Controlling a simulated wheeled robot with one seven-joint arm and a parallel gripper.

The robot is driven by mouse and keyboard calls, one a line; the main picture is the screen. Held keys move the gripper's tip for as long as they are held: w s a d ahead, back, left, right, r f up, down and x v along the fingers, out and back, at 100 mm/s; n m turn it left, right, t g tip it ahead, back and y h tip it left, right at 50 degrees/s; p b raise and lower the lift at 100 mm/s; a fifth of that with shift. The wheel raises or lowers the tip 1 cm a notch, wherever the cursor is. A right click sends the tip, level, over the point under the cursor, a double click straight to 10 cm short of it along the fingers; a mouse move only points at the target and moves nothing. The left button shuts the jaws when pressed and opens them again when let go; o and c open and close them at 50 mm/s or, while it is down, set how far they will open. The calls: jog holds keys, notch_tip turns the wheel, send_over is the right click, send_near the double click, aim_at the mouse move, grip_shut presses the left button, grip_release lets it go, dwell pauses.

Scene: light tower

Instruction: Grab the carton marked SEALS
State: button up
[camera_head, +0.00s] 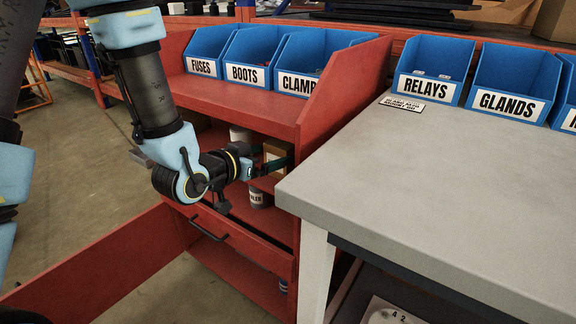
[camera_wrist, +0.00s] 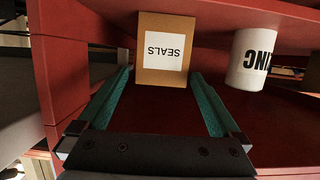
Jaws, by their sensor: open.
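The carton marked SEALS (camera_wrist: 161,50) is a brown box with a white label, shown upside down in the wrist view. It sits in the red cabinet's shelf space, and its brown side (camera_head: 272,152) partly shows in the head view behind my gripper. My gripper (camera_wrist: 160,74) is open, with one green finger toward each side of the carton. The fingertips appear near the carton's side edges; I cannot tell whether they touch it. In the head view my gripper (camera_head: 276,166) reaches into the cabinet opening, close to its right wall.
A white cylinder (camera_wrist: 252,58) stands beside the carton. A grey can (camera_head: 258,198) is below my gripper. The red cabinet (camera_head: 235,97) carries blue bins on top, and a red panel (camera_head: 110,265) swings out at lower left. A grey table (camera_head: 430,180) stands close on the right.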

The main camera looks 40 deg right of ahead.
aim_at(275, 154)
jog(key=shift+d+f+b, duration=0.35)
jog(key=shift+f+b, duration=0.05)
jog(key=shift+b, duration=1.7)
jog(key=x, duration=0.2)
jog(key=shift+w+d+r+p, duration=0.15)
jog(key=shift+d+p, duration=0.1)
jog(key=shift+p, duration=0.1)
jog(key=shift+x, duration=2.7)
jog(key=shift+w+a, duration=0.1)
jog(key=shift+w, duration=0.05)
jog(key=shift+c, duration=0.2)
jog(key=c, duration=1.4)
jog(key=shift+r, duration=0.1)
